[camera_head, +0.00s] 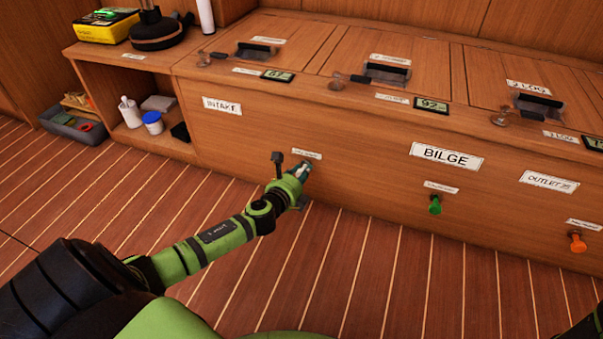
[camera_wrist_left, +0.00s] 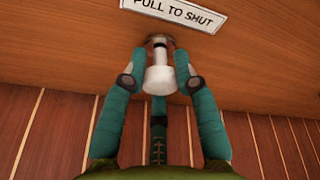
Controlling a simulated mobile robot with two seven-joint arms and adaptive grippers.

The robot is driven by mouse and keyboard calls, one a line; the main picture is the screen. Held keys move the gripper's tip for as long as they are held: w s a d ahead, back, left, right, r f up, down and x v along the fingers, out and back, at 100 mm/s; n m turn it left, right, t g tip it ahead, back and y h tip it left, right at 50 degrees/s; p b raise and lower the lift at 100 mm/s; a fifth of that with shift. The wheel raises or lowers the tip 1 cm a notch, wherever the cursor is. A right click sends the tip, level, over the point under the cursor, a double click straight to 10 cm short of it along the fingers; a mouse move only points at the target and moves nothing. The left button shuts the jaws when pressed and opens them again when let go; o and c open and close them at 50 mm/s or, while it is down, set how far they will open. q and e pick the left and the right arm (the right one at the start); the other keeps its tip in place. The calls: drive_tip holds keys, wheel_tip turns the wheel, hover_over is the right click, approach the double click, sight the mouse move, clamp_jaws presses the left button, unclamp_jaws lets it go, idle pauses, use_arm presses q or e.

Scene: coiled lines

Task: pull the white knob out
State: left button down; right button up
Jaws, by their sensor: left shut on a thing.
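The white knob (camera_wrist_left: 160,78) sits on a short stem in a metal collar on the wooden front panel, below a label (camera_wrist_left: 172,12) reading "PULL TO SHUT". My left gripper (camera_wrist_left: 160,82) is shut on the knob, with teal fingers on its left and right sides and another finger below. In the head view, my left gripper (camera_head: 300,174) reaches the panel under a small label (camera_head: 307,154), right of the INTAKE plate (camera_head: 221,106). Its fingers mostly hide the knob there. My right gripper is not in view.
A green knob (camera_head: 435,206) and an orange knob (camera_head: 577,243) stick out of the same panel to the right. Hatches with dark handles (camera_head: 387,73) lie on top. A grey bin (camera_head: 72,124) sits at the left. The plank floor (camera_head: 380,270) before the panel is clear.

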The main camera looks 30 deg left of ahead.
use_arm(q)
drive_tip(key=s+p, duration=0.1)
drive_tip(key=s, duration=0.1)
drive_tip(key=s+d, duration=0.1)
drive_tip(key=s, duration=0.2)
drive_tip(key=shift+d+p, duration=0.15)
drive_tip(key=shift+p, duration=0.25)
drive_tip(key=c, duration=0.9)
unclamp_jaws()
drive_tip(key=shift+c, duration=0.2)
